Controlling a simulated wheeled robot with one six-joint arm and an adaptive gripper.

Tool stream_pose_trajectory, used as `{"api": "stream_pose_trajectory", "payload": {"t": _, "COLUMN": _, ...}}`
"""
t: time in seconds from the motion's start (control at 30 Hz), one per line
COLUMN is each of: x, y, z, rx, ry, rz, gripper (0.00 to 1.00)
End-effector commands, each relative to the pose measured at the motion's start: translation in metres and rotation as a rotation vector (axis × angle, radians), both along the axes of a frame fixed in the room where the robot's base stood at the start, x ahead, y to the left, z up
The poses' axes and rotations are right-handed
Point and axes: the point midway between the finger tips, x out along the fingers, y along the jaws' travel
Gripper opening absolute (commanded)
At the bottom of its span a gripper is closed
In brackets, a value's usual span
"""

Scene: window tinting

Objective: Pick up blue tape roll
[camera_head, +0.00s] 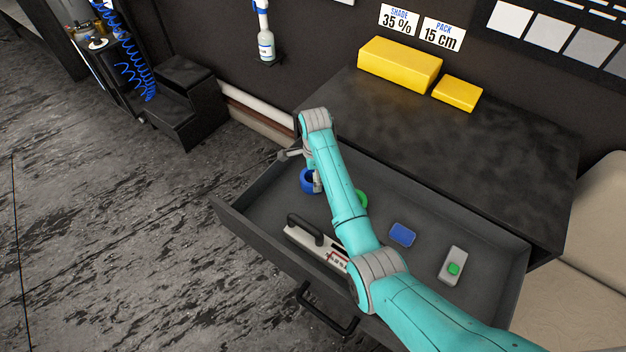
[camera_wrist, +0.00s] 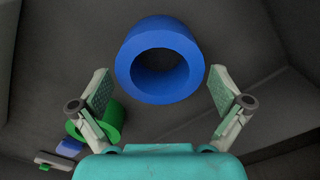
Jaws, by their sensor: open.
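The blue tape roll (camera_head: 307,181) lies in the open drawer, near its far left part. In the wrist view the blue tape roll (camera_wrist: 124,62) is ahead of my fingertips, with its round hole facing the camera. My gripper (camera_wrist: 162,90) is open and empty, one finger to each side below the roll. No contact shows. In the head view my gripper (camera_head: 316,183) is beside the roll, and my arm hides most of it.
A green roll (camera_head: 362,199) is close by, partly behind my arm. The drawer (camera_head: 262,207) also holds a black-handled tool (camera_head: 304,232), a blue block (camera_head: 402,234) and a grey item with a green button (camera_head: 453,266). Yellow blocks (camera_head: 399,64) sit on the cabinet top.

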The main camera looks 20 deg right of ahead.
Motion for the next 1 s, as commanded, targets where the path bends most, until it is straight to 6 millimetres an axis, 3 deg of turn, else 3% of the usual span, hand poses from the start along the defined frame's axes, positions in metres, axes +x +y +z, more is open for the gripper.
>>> {"api": "stream_pose_trajectory", "payload": {"t": 0.13, "x": 0.0001, "y": -0.0001, "z": -0.0135, "rx": 0.0, "ry": 0.0, "rz": 0.0, "gripper": 1.0}}
{"api": "stream_pose_trajectory", "payload": {"t": 0.4, "x": 0.0002, "y": -0.0001, "z": -0.0156, "rx": 0.0, "ry": -0.001, "rz": 0.0, "gripper": 1.0}}
{"api": "stream_pose_trajectory", "payload": {"t": 0.6, "x": 0.0002, "y": 0.0, "z": -0.0154, "rx": 0.0, "ry": -0.001, "rz": 0.0, "gripper": 0.5}}
{"api": "stream_pose_trajectory", "payload": {"t": 0.63, "x": 0.0002, "y": -0.0001, "z": -0.0154, "rx": 0.0, "ry": -0.001, "rz": 0.0, "gripper": 0.47}}
{"api": "stream_pose_trajectory", "payload": {"t": 1.0, "x": 0.0011, "y": -0.0001, "z": -0.0073, "rx": 0.001, "ry": -0.003, "rz": 0.0, "gripper": 0.47}}
